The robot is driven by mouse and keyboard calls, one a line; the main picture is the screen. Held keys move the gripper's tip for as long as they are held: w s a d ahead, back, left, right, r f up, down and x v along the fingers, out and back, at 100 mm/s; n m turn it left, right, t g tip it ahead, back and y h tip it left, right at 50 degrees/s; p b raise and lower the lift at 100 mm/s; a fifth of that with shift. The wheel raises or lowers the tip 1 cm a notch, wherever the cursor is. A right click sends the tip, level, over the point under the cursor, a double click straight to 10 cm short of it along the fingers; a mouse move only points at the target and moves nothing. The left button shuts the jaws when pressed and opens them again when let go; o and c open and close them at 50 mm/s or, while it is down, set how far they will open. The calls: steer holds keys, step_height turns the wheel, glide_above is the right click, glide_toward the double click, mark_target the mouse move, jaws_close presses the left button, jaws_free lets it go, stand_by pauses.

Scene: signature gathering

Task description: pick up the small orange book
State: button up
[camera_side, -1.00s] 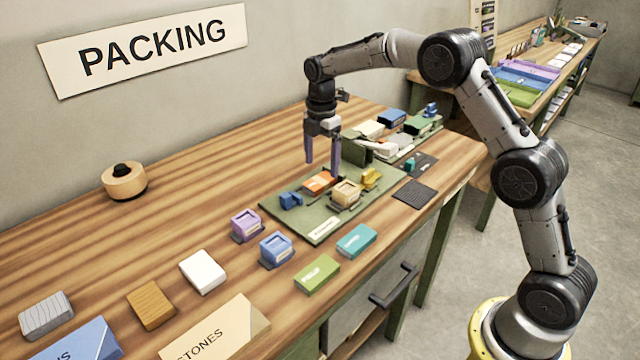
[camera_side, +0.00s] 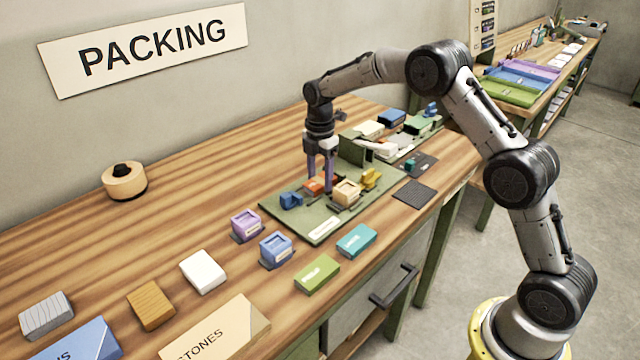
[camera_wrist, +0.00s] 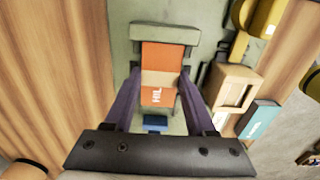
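The small orange book (camera_side: 314,185) sits on the green board (camera_side: 283,213). In the wrist view the orange book (camera_wrist: 161,56) has a tan band across it and pale lettering, with a green holder piece at its far end. My gripper (camera_side: 320,190) points straight down over it. In the wrist view my gripper (camera_wrist: 160,72) has one purple finger against each long side of the book, with no clear gap. The book still appears to be at board level. The fingers hide part of it in the side view.
A blue piece (camera_side: 290,200), a tan box (camera_side: 346,193) and a yellow piece (camera_side: 371,179) stand close around the book on the board. An upright green panel (camera_side: 352,150) stands behind. The table (camera_side: 200,170) to the left is mostly clear.

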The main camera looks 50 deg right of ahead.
jaws_close()
steer(key=shift+r, duration=0.15)
